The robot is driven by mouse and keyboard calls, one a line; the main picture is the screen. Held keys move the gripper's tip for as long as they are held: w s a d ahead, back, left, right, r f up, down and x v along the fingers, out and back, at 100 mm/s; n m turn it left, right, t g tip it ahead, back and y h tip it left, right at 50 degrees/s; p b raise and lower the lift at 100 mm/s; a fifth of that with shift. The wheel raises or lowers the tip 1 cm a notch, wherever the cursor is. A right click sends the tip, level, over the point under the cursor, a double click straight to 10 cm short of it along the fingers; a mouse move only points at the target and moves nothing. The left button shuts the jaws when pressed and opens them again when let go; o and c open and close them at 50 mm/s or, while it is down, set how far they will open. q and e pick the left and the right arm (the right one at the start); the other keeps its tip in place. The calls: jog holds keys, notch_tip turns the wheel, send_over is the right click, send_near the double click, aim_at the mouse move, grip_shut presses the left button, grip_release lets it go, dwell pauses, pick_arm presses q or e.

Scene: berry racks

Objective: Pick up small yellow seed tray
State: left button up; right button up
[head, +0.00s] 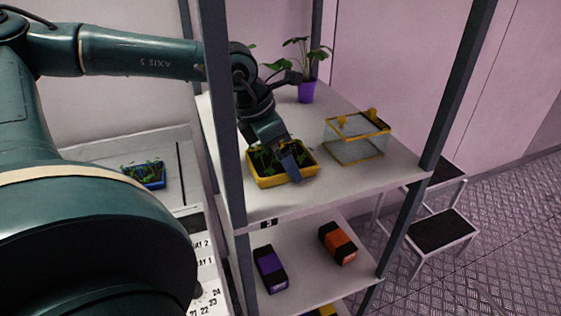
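The small yellow seed tray (268,183) holds green seedlings and stands on the rack's upper shelf (345,190). My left arm comes in from the left and passes behind the near left post. My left gripper (285,165) points down over the tray. One dark finger overlaps the tray's near side, right of its middle. The other finger is hard to make out among the seedlings, so I cannot tell whether the gripper is open or shut on the tray wall. The tray looks level and appears to rest on the shelf. My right gripper is not in view.
A clear, yellow-edged box (356,150) stands right of the tray. A plant in a purple pot (306,92) is behind. Dark posts (219,120) frame the rack. The lower shelf holds a purple box (269,268) and an orange box (338,243). A blue seedling tray (153,184) is left.

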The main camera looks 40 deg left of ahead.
pick_arm(q)
jog(key=c, duration=0.8)
jog(key=shift+o, duration=0.2)
